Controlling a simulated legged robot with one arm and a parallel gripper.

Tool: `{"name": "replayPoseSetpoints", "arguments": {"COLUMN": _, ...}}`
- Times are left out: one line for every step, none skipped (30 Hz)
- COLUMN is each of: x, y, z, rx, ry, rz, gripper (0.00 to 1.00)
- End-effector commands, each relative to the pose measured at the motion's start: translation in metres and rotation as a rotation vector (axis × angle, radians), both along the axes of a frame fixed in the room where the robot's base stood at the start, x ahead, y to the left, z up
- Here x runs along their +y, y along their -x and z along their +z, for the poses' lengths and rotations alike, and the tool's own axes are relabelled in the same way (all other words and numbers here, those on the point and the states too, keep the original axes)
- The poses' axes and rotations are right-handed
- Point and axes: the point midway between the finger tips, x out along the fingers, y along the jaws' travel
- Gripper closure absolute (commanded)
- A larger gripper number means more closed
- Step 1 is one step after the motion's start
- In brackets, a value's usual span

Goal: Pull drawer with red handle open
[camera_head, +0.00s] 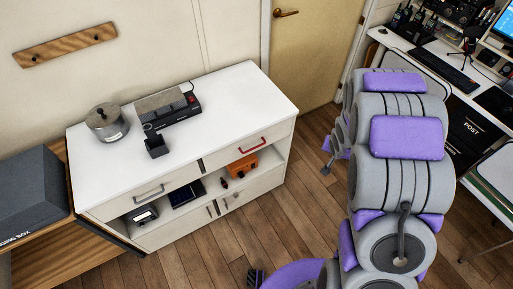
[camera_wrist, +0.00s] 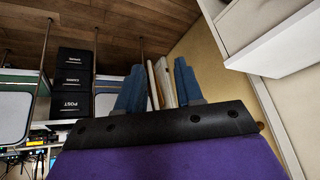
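The drawer with the red handle (camera_head: 222,160) is the upper right drawer of the white cabinet (camera_head: 225,98) in the head view. Its front looks flush with the cabinet, so it appears shut. The red handle (camera_head: 249,146) is a bar on its front and nothing touches it. My gripper (camera_wrist: 158,82) shows in the wrist view with its two blue fingers spread apart and nothing held between them. White furniture (camera_wrist: 268,32) shows at the upper right there, apart from the fingers; the red handle is not in that view.
A second upper drawer with a grey handle (camera_head: 149,190) is at the left. An open shelf below holds an orange box (camera_head: 242,166). A pot (camera_head: 107,123) and a dark device (camera_head: 168,107) stand on top. A desk (camera_head: 420,58) is at the right. Wooden floor fronts the cabinet.

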Motion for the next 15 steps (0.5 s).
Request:
{"name": "replayPoseSetpoints", "arguments": {"x": 0.003, "y": -0.007, "z": -0.017, "rx": -0.016, "ry": -0.033, "rz": 0.002, "gripper": 0.64}}
{"name": "replayPoseSetpoints", "arguments": {"x": 0.006, "y": -0.011, "z": -0.025, "rx": -0.033, "ry": -0.055, "rz": 0.002, "gripper": 0.64}}
{"name": "replayPoseSetpoints", "arguments": {"x": 0.009, "y": -0.017, "z": -0.036, "rx": -0.055, "ry": -0.085, "rz": 0.004, "gripper": 0.64}}
{"name": "replayPoseSetpoints", "arguments": {"x": 0.013, "y": -0.021, "z": -0.044, "rx": -0.072, "ry": -0.111, "rz": 0.005, "gripper": 0.64}}
{"name": "replayPoseSetpoints", "arguments": {"x": 0.017, "y": -0.024, "z": -0.052, "rx": -0.088, "ry": -0.135, "rz": 0.006, "gripper": 0.64}}
{"name": "replayPoseSetpoints", "arguments": {"x": 0.023, "y": -0.028, "z": -0.062, "rx": -0.111, "ry": -0.172, "rz": 0.008, "gripper": 0.64}}
{"name": "replayPoseSetpoints", "arguments": {"x": 0.027, "y": -0.03, "z": -0.07, "rx": -0.123, "ry": -0.2, "rz": 0.007, "gripper": 0.64}}
{"name": "replayPoseSetpoints", "arguments": {"x": 0.032, "y": -0.033, "z": -0.076, "rx": -0.142, "ry": -0.23, "rz": 0.009, "gripper": 0.64}}
{"name": "replayPoseSetpoints", "arguments": {"x": 0.039, "y": -0.034, "z": -0.087, "rx": -0.158, "ry": -0.272, "rz": 0.008, "gripper": 0.64}}
{"name": "replayPoseSetpoints", "arguments": {"x": 0.045, "y": -0.036, "z": -0.093, "rx": -0.175, "ry": -0.305, "rz": 0.008, "gripper": 0.64}}
{"name": "replayPoseSetpoints", "arguments": {"x": 0.051, "y": -0.036, "z": -0.1, "rx": -0.188, "ry": -0.337, "rz": 0.006, "gripper": 0.64}}
{"name": "replayPoseSetpoints", "arguments": {"x": 0.059, "y": -0.036, "z": -0.109, "rx": -0.204, "ry": -0.385, "rz": 0.003, "gripper": 0.64}}
{"name": "replayPoseSetpoints", "arguments": {"x": 0.066, "y": -0.036, "z": -0.115, "rx": -0.217, "ry": -0.421, "rz": 0.0, "gripper": 0.64}}
{"name": "replayPoseSetpoints", "arguments": {"x": 0.073, "y": -0.035, "z": -0.121, "rx": -0.232, "ry": -0.459, "rz": -0.003, "gripper": 0.64}}
{"name": "replayPoseSetpoints", "arguments": {"x": 0.082, "y": -0.033, "z": -0.129, "rx": -0.246, "ry": -0.511, "rz": -0.011, "gripper": 0.64}}
